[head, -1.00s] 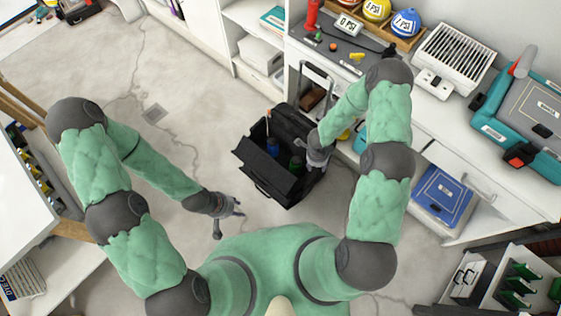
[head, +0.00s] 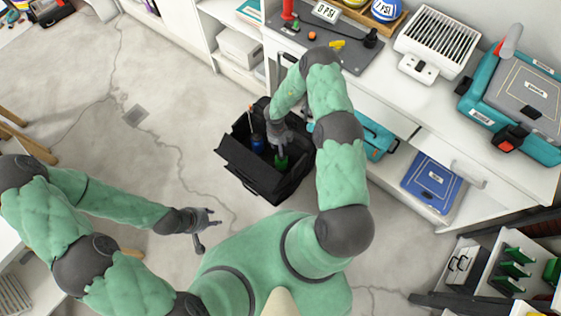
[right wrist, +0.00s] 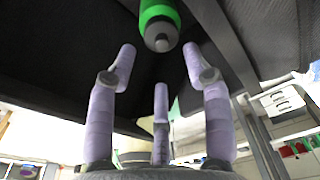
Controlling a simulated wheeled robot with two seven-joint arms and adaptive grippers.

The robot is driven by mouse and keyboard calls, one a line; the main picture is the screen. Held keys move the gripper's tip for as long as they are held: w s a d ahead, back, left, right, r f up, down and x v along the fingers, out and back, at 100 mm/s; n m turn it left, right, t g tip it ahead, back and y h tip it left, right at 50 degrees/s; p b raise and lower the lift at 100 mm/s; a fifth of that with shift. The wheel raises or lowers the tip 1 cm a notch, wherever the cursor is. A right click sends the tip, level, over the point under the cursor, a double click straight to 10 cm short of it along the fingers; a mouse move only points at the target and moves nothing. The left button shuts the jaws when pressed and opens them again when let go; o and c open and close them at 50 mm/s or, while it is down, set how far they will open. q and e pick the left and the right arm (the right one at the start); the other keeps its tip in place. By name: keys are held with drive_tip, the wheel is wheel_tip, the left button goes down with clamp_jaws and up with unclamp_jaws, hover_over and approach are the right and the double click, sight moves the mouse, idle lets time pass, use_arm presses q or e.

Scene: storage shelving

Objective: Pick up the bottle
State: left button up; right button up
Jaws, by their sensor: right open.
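A green bottle (head: 281,163) with a grey cap stands in an open black case on the floor. The bottle also shows at the top of the right wrist view (right wrist: 160,14), its grey tip between and beyond my fingertips. My right gripper (head: 281,146) reaches into the case just above the bottle. In the right wrist view its three fingers (right wrist: 159,66) are spread and empty, with the bottle apart from them. My left gripper (head: 211,222) is open and empty over the bare floor, left of the case.
The black case (head: 247,174) has a raised handle and also holds a blue item (head: 257,143). A white workbench (head: 395,110) with a teal toolbox (head: 515,100) stands right of it.

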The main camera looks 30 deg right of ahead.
sight(281, 160)
drive_tip(key=shift+f, duration=0.8)
drive_tip(key=shift+s+d+f+b, duration=0.1)
drive_tip(key=shift+s+f+b, duration=0.1)
drive_tip(key=shift+f+b, duration=0.95)
drive_tip(key=shift+s+d+f+b, duration=0.15)
drive_tip(key=shift+f+b, duration=0.55)
drive_tip(key=shift+f, duration=0.7)
drive_tip(key=shift+r, duration=0.1)
clamp_jaws()
